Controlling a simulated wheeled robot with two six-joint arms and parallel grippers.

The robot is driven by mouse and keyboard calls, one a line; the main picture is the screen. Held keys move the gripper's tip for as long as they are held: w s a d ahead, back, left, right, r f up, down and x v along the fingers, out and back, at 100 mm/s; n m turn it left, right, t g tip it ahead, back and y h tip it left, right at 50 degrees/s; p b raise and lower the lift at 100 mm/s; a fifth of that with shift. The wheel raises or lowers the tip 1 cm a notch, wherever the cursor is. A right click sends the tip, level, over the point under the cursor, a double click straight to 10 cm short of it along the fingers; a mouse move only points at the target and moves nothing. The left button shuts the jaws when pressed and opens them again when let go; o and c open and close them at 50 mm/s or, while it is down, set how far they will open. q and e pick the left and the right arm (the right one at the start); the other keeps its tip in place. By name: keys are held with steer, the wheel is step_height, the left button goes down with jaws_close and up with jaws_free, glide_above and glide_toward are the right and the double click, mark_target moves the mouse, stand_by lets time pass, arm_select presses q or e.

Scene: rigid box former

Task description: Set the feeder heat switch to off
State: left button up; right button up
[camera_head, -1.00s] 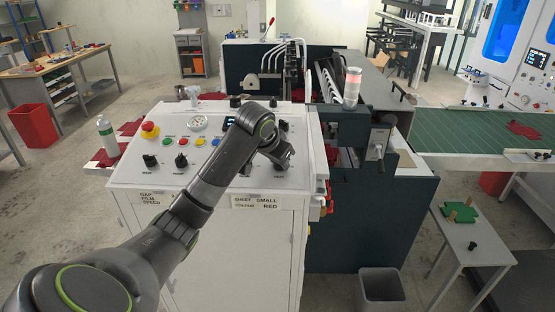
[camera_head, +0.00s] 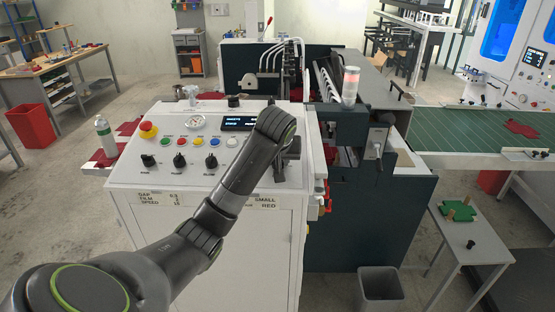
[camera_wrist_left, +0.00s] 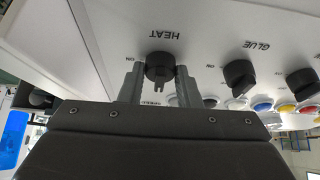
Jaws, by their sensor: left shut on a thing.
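The feeder heat switch (camera_wrist_left: 159,62) is a black rotary knob by the HEAT lettering in the left wrist view, which shows the panel upside down. An ON mark is printed to the left of it there. My left gripper (camera_wrist_left: 158,80) is shut on the knob, one finger on each side. The knob's exact pointing is hard to tell. In the head view my left arm reaches over the right part of the white control panel (camera_head: 128,182), and the gripper (camera_head: 285,165) is partly hidden behind its wrist. The heat switch is hidden there. My right gripper is not in view.
A GLUE knob (camera_wrist_left: 238,74) stands beside the heat switch. Several lit buttons (camera_head: 199,142), more black knobs (camera_head: 180,161), a red emergency stop (camera_head: 147,128) and a display (camera_head: 238,123) share the panel. A bottle (camera_head: 105,135) stands left of it.

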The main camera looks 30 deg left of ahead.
arm_select(q)
steer(key=shift+r, duration=0.1)
stand_by(0.3)
steer(key=o, duration=1)
steer(key=shift+c, duration=0.2)
